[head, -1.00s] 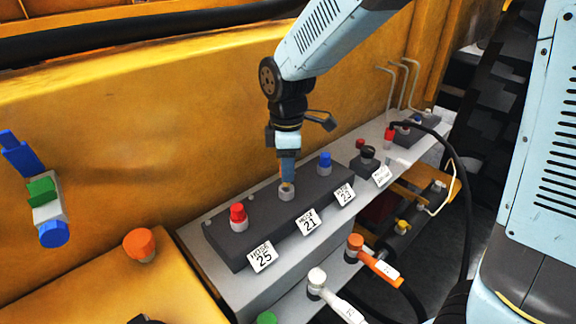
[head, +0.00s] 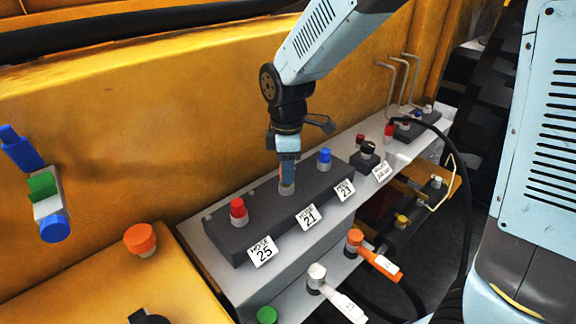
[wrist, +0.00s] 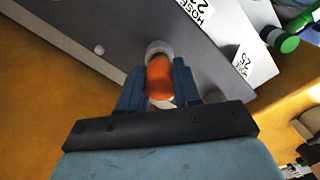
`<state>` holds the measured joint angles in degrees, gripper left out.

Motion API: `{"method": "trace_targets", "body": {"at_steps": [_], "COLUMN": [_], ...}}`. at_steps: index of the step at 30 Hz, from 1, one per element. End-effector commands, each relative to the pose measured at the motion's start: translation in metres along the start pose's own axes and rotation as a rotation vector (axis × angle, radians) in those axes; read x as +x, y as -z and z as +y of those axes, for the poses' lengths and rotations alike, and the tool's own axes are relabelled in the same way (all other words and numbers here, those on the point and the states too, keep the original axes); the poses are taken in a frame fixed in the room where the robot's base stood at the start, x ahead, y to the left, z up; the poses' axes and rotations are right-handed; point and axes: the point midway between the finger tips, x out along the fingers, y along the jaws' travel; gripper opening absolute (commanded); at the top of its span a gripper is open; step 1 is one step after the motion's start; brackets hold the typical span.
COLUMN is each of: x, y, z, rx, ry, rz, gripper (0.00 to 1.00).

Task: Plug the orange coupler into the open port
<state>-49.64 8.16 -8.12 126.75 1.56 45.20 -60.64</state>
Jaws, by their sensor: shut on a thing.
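My gripper (head: 287,187) points down at the middle of the dark port block (head: 325,196), behind the HOSE 21 label (head: 307,216). In the wrist view my gripper (wrist: 160,98) is shut on a short, rounded orange piece (wrist: 160,76), like a cap. That piece sits at a pale ring (wrist: 158,48) on the block; no hose shows on it. Whether it is fixed there I cannot tell. The orange coupler (head: 378,264), with a tag and a dark hose, stands on the lower ledge, away from my gripper. My fingers hide the port's opening.
A red cap (head: 238,210) and a blue cap (head: 324,158) flank my gripper on the block. A white coupler (head: 335,294) stands beside the orange one. Another orange cap (head: 140,238) sits on the yellow ledge at left. A black hose (head: 466,200) arches at right.

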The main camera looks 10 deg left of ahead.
Motion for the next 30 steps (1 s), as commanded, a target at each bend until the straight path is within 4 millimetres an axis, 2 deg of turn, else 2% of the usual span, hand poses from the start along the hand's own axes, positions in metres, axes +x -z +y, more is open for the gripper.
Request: {"method": "trace_targets", "body": {"at_steps": [25, 26, 30], "x": [0.017, 0.017, 0.017], "y": [-0.001, 0.0, 0.0], "z": [0.001, 0.001, 0.0], "rx": [0.001, 0.001, 0.001], "ry": [0.0, -0.001, 0.0], "rz": [0.0, 0.0, 0.0], "gripper": [0.01, 0.34, 0.47]}}
